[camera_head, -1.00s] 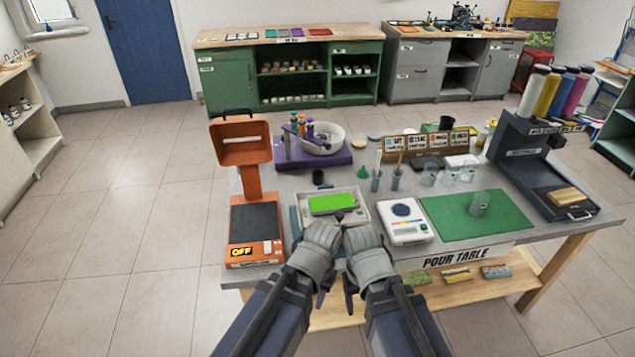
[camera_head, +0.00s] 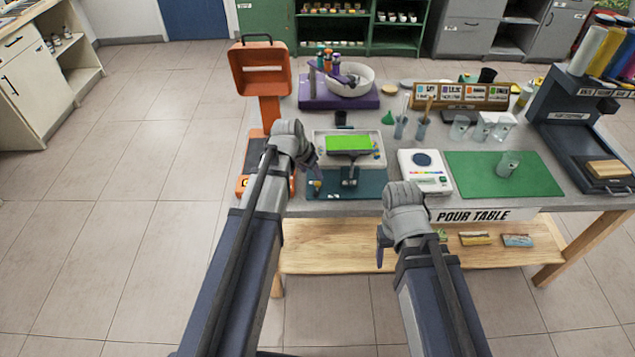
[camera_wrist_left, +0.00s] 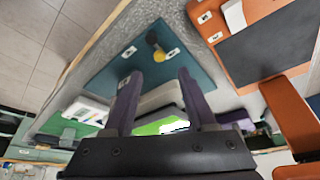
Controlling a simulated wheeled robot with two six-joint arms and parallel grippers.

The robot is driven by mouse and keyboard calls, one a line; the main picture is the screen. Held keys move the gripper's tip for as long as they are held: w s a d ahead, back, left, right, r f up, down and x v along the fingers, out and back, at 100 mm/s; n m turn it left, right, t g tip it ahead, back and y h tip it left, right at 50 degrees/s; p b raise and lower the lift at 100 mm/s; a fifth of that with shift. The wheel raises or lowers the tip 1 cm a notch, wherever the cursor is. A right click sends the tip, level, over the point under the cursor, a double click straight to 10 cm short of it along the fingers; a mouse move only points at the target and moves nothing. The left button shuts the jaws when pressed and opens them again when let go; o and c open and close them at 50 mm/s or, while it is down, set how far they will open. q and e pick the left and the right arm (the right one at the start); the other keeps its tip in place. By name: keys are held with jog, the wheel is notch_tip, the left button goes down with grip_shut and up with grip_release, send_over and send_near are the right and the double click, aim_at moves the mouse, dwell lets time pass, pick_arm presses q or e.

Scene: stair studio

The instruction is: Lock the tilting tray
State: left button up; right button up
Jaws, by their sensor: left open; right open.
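The tilting tray (camera_head: 318,148) is white with a bright green panel (camera_head: 348,143), above a teal base plate (camera_head: 372,188). A black T-shaped handle (camera_head: 349,178) stands at its front. A small yellow-topped black knob (camera_wrist_left: 154,42) sits between white labels on the teal plate in the left wrist view. My left gripper (camera_head: 313,168) is open at the tray's left side, above the plate; its empty fingers (camera_wrist_left: 160,75) point towards the plate in the wrist view. My right gripper (camera_head: 382,250) is open and empty in front of the table edge, below the tabletop. I cannot tell how level the tray is.
An orange stand (camera_head: 262,75) with a dark platform is left of the tray, partly behind my left arm. A white scale (camera_head: 425,172) and green mat (camera_head: 480,175) lie to the right. A purple stand (camera_head: 318,100) and glassware are behind.

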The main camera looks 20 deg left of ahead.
aim_at(318, 183)
pick_arm(q)
jog(key=b+x, duration=0.6)
jog(key=x, duration=0.1)
jog(key=shift+d+f, duration=0.1)
jog(key=shift+f, duration=0.2)
jog(key=shift+r, duration=0.1)
grip_shut()
